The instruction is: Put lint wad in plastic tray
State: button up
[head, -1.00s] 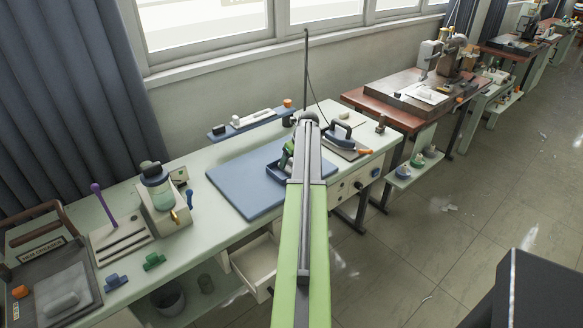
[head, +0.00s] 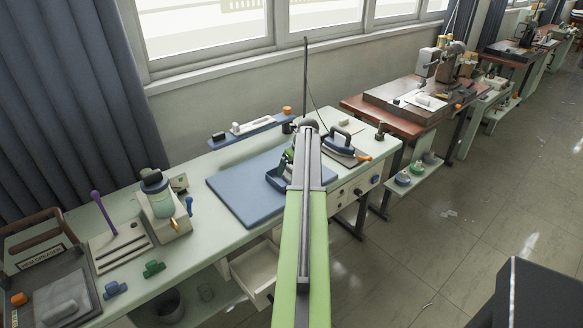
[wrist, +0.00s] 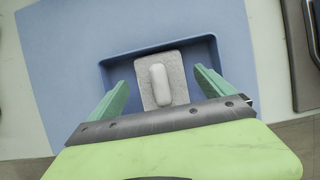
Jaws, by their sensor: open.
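A pale grey pad with a rounded white lump on top, which looks like the lint wad (wrist: 158,82), lies within the blue plastic tray (wrist: 118,70) in the wrist view. My gripper (wrist: 163,83) is open, with one green finger on each side of the wad and a gap visible on both sides. The tray's near part is hidden by my gripper. In the head view the tray (head: 275,180) shows partly behind my arm, and the wad is hidden there.
A blue mat (head: 235,190) lies under the tray on the pale green bench (head: 215,235). An iron (head: 340,145) stands close to the right. A dispenser (head: 160,195) and a similar grey pad with a lump (head: 62,303) are at left. An open drawer (head: 255,270) juts out below.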

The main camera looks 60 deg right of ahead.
jog(key=p+v, duration=1)
jog(key=v, duration=0.1)
jog(key=shift+r, duration=0.3)
jog(key=shift+s, duration=0.1)
